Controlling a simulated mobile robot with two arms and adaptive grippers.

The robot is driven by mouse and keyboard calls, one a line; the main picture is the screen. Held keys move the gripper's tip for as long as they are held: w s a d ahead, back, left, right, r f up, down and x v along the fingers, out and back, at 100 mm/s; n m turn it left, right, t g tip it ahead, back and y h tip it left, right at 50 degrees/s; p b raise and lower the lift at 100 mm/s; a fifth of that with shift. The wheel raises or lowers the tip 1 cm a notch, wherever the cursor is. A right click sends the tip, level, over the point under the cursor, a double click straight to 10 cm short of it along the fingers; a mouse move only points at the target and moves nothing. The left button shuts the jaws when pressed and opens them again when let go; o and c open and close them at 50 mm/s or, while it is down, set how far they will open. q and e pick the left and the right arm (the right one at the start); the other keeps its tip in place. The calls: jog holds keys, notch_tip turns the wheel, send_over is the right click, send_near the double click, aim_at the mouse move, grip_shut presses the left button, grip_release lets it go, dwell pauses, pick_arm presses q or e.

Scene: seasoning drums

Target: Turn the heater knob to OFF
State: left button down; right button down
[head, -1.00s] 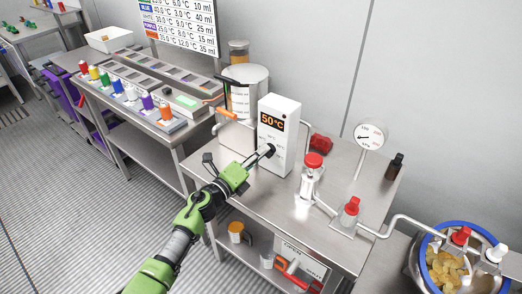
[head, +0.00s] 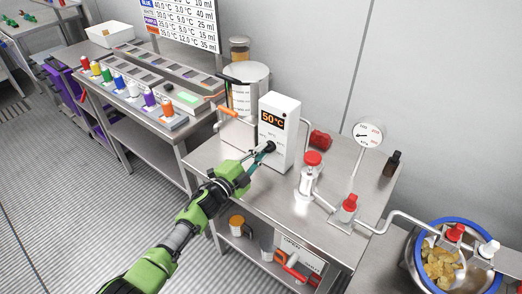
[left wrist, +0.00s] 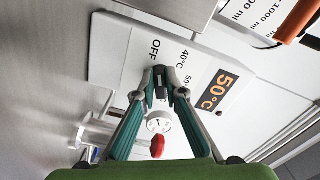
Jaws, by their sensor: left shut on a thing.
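The heater (head: 278,131) is a white upright box on the steel table, with an orange display reading 50°C. Its small dark knob (head: 271,147) is on the front face below the display. My left gripper (head: 266,151) reaches it from the lower left. In the left wrist view, the fingertips (left wrist: 161,80) are closed on the knob, which they largely hide. The labels OFF, 40°C and 50°C show around it there, and the display (left wrist: 216,89) also reads 50°C. The knob's pointing direction is hard to tell. My right gripper is out of view.
A red-topped valve (head: 311,173) and piping stand right of the heater, with a round gauge (head: 368,134) behind. A steel drum (head: 245,90) stands to the left. A blue-rimmed bowl (head: 447,225) holds yellow pieces at the lower right. The table front is fairly clear.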

pick_arm(q)
jog(key=shift+w+r+n, duration=0.1)
jog(key=shift+r+n, duration=0.1)
jog(key=shift+n, duration=0.3)
jog(key=c, duration=2.1)
grip_release()
jog(key=shift+f, duration=0.2)
jog(key=shift+f, duration=0.1)
jog(key=v, duration=1.2)
